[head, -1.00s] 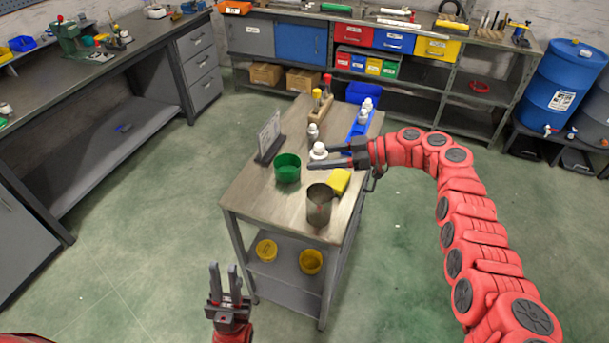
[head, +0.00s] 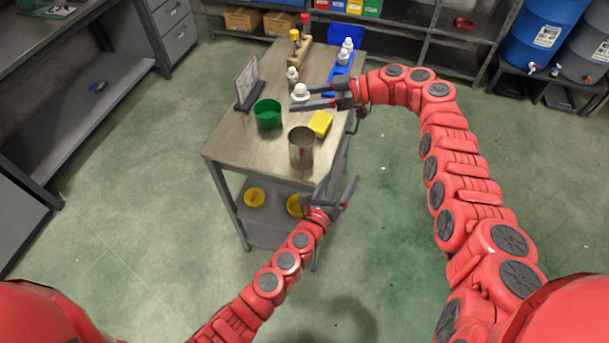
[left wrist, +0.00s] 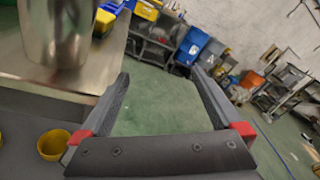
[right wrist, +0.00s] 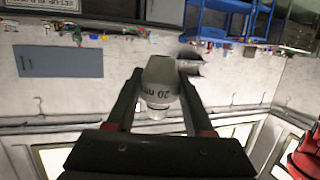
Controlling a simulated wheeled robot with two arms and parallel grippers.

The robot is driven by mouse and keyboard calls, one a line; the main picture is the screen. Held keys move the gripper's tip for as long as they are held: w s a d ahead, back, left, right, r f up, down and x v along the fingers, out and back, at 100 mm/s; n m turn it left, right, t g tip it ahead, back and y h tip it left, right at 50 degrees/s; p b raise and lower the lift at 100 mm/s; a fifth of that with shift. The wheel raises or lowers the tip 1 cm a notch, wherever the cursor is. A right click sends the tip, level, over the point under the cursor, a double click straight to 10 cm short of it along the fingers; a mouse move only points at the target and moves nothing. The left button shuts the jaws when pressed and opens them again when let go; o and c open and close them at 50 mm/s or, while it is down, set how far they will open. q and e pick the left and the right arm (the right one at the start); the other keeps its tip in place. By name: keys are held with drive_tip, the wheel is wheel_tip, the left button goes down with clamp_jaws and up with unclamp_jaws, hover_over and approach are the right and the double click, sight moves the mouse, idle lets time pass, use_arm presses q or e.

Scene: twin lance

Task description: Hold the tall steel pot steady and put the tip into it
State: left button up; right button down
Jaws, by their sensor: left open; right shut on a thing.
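The tall steel pot (head: 302,148) stands upright on the near part of the small table. It also shows at the upper left of the left wrist view (left wrist: 55,32). My left gripper (head: 346,178) is open and empty, low by the table's near right edge, apart from the pot. In the left wrist view the pot is outside the fingers (left wrist: 160,74). My right gripper (head: 312,98) is shut on a white and grey tip (head: 301,91) beyond the pot. In the right wrist view the tip (right wrist: 160,82) carries dark "20" lettering between the fingers.
On the table (head: 235,147) are a green cup (head: 268,114), a yellow block (head: 320,124), a sign (head: 246,80) and a blue tray (head: 336,72) with white pieces. Yellow bowls (head: 254,197) sit on the shelf below. The floor left of the table is clear.

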use_arm(q)
drive_tip(key=w+a+t+y, duration=0.2)
drive_tip(key=a+y, duration=0.2)
drive_tip(key=y, duration=0.5)
approach(301, 142)
drive_tip(key=shift+s+d+f+t, duration=0.2)
drive_tip(key=shift+s+d+f, duration=0.15)
drive_tip(key=shift+s, duration=0.2)
drive_tip(key=shift+s+d+f+t, duration=0.2)
drive_tip(key=shift+s+d+f, duration=0.1)
drive_tip(key=shift+s+d, duration=0.15)
drive_tip(key=shift+a+r+y, duration=0.1)
drive_tip(key=shift+a+y, duration=0.2)
drive_tip(key=shift+a, duration=0.15)
drive_tip(key=shift+w+a, duration=0.1)
drive_tip(key=w, duration=0.7)
drive_tip(key=w+a, duration=0.1)
drive_tip(key=w, duration=0.3)
drive_tip(key=shift+w, duration=0.3)
drive_tip(key=c, duration=1.1)
